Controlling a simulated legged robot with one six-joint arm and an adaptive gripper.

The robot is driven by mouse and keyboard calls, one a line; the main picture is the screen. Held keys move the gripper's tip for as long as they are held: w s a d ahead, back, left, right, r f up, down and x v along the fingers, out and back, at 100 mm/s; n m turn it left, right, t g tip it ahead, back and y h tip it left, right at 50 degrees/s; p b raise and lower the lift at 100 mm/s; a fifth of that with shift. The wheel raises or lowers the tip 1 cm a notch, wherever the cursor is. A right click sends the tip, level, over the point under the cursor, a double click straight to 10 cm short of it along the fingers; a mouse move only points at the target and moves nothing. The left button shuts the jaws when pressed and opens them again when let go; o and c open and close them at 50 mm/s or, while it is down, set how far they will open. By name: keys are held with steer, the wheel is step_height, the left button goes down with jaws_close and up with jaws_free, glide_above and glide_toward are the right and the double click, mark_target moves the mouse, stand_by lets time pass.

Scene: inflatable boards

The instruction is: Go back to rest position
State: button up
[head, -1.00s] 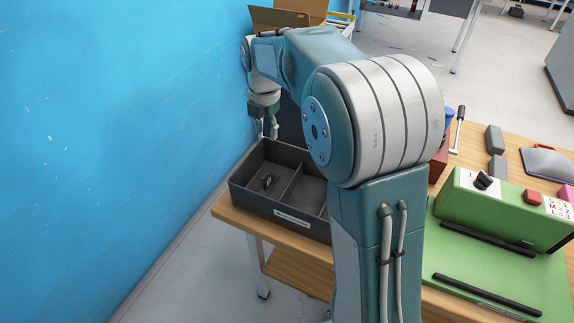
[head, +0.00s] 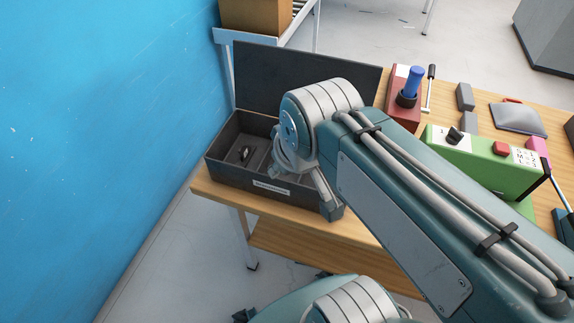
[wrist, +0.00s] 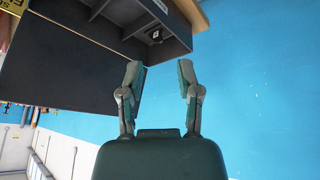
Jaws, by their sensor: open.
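My gripper (wrist: 161,75) is open and empty in the wrist view, its two fingers apart with the blue wall behind them.
The wooden table (head: 300,240) carries a green device (head: 480,160) with a knob and red button. A red block with a blue handle (head: 408,95), grey blocks (head: 465,97) and a grey pouch (head: 518,118) stand behind. The blue wall (head: 100,130) is close on the left.

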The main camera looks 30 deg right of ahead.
steer(key=shift+s+f+m, duration=0.45)
steer(key=shift+s+m, duration=0.35)
steer(key=shift+m, duration=0.1)
